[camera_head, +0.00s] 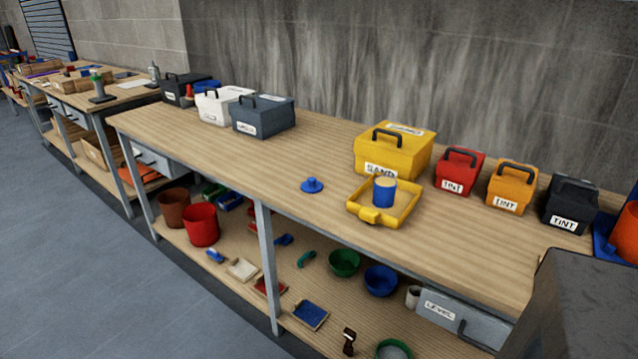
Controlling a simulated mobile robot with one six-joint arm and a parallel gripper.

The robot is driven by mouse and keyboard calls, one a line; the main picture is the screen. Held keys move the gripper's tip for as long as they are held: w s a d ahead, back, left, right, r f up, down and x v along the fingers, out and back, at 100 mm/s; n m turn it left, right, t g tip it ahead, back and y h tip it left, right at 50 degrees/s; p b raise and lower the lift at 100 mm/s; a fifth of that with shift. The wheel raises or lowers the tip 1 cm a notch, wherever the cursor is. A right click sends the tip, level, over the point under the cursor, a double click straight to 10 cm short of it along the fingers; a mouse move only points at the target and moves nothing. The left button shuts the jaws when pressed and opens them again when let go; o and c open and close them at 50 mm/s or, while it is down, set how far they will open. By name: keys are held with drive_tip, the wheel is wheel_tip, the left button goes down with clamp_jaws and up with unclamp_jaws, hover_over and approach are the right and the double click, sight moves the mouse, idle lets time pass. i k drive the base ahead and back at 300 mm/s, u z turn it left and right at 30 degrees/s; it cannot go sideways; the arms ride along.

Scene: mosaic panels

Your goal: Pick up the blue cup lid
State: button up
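The blue cup lid (312,185) lies on the wooden workbench top (250,160), a small round disc with a knob on top. To its right, a blue cup (384,190) filled with something pale stands upright in a yellow tray (361,212). The lid is apart from the tray, with bare wood around it. My gripper is not in view.
Behind the tray stands a yellow SAND box (393,152). Red (459,172), orange (511,187) and dark (570,205) TINT boxes stand to the right. White (222,105) and dark grey (263,116) boxes stand back left. The bench front beside the lid is clear.

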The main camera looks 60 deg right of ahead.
sight(312, 185)
drive_tip(key=u, duration=0.05)
drive_tip(key=i, duration=1)
drive_tip(key=z, duration=0.05)
